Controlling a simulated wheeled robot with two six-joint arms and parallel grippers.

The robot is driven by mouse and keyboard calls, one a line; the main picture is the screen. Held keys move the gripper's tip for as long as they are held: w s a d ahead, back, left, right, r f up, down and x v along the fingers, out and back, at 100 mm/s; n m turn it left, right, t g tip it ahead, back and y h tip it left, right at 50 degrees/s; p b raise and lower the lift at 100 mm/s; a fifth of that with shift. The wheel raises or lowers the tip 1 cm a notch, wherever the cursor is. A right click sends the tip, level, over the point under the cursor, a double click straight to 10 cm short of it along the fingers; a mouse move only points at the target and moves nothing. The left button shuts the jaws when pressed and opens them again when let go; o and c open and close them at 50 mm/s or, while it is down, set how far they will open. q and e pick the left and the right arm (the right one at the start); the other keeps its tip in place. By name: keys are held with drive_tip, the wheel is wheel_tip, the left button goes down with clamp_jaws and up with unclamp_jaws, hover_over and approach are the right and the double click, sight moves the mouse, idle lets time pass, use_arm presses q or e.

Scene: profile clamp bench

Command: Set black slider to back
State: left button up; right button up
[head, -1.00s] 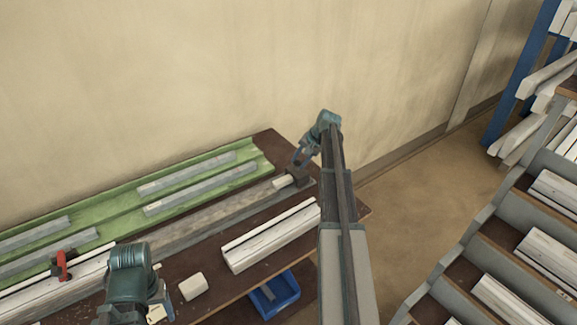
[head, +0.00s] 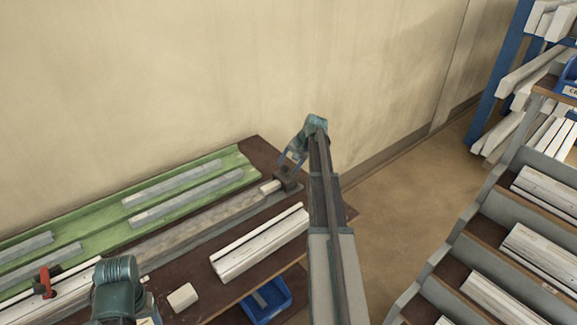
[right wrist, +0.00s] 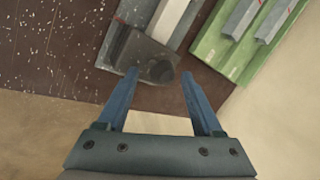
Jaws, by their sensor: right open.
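The black slider (head: 290,183) is a dark block at the far right end of the grey rail on the bench. In the right wrist view the black slider (right wrist: 146,52) has a round dark feature near the fingertips. My right gripper (head: 287,163) is just above and behind it in the head view. In the right wrist view my right gripper (right wrist: 160,74) is open, with blue fingers apart and nothing held. One fingertip overlaps the block in the picture; contact cannot be told. My left arm's wrist (head: 115,285) is at the bottom left; its fingers are not clearly visible.
A green tray (head: 215,163) with grey bars lies behind the rail. A white profile (head: 258,245), a small white block (head: 183,297) and a red clamp (head: 45,283) are on the bench. A blue bin (head: 270,300) is below its edge. Stepped racks (head: 480,245) stand at right.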

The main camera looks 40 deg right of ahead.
use_arm(q)
drive_tip(key=shift+r, duration=0.1)
wheel_tip(320, 180, up, 12)
drive_tip(key=p, duration=1.2)
drive_tip(key=shift+r, duration=0.15)
use_arm(e)
drive_tip(key=v, duration=1.4)
drive_tip(key=shift+f, duration=0.15)
drive_tip(key=shift+a, duration=0.1)
